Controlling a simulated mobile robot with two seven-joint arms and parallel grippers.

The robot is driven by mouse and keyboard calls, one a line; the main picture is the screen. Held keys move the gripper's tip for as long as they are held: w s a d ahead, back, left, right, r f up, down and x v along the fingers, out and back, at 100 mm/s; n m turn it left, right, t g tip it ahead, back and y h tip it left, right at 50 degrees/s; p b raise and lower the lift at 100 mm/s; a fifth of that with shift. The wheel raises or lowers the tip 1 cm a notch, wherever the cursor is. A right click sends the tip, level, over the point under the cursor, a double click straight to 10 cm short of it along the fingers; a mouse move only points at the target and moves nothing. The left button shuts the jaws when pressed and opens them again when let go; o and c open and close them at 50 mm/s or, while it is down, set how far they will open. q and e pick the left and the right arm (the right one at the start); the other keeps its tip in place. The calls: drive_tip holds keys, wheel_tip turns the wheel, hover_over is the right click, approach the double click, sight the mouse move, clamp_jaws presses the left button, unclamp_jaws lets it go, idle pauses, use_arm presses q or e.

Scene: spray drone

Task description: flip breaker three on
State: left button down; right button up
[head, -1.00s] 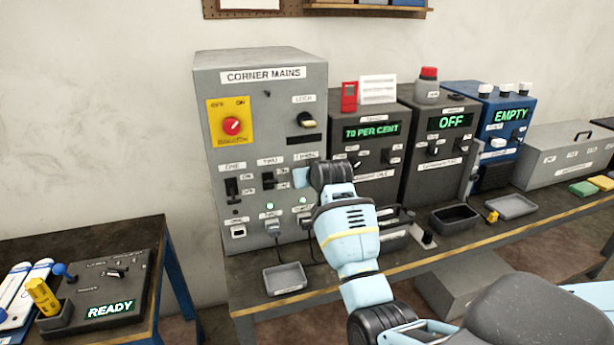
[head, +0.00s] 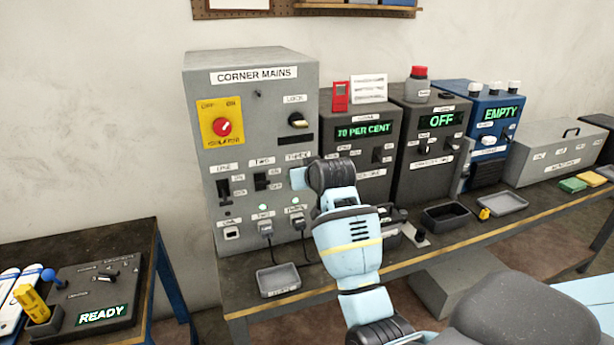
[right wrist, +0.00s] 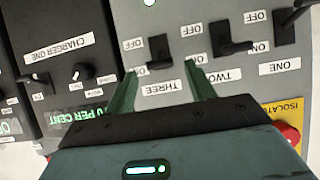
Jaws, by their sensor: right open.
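The grey CORNER MAINS cabinet (head: 250,110) stands at the back left of the bench. My right gripper (right wrist: 163,88) is open in front of breaker three (right wrist: 160,50). Its two green fingers stand either side of the THREE label, with the dark switch just beyond them; I see no grip on it. The right wrist view is upside down, and the lever's position there is hard to tell. In the head view my right wrist (head: 333,185) hides breaker three. Breaker two (head: 261,180) and breaker one (head: 224,188) show to its left. My left gripper is out of view.
A red isolator knob (head: 222,127) and a lock (head: 298,120) sit above the breakers. Green lamps (head: 264,207) and plugged cables are below. The charger (head: 365,130), reading 70 PER CENT, stands close on the right. A grey tray (head: 278,280) lies in front.

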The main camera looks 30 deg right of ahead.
drive_tip(key=shift+v, duration=1.5)
drive_tip(key=shift+f, duration=0.1)
drive_tip(key=s+a+f+n, duration=0.1)
drive_tip(key=s+a+f, duration=0.3)
drive_tip(key=f, duration=0.5)
drive_tip(key=s+a+f+n+g+y, duration=0.1)
drive_tip(key=s+f, duration=0.4)
drive_tip(key=f, duration=0.3)
drive_tip(key=s+a+f+n, duration=0.1)
drive_tip(key=s+a+f, duration=0.3)
drive_tip(key=f, duration=0.5)
drive_tip(key=s+a+f+n+y, duration=0.1)
drive_tip(key=s+a+f, duration=0.3)
drive_tip(key=s, duration=0.9)
drive_tip(key=s+a+f+n+g+y, duration=0.1)
drive_tip(key=s+a+f, duration=0.4)
drive_tip(key=s, duration=0.7)
wheel_tip(320, 180, down, 2)
drive_tip(key=shift+s+f+y, duration=0.2)
drive_tip(key=shift+s+y, duration=0.15)
drive_tip(key=shift+y, duration=0.55)
drive_tip(key=shift+c, duration=0.2)
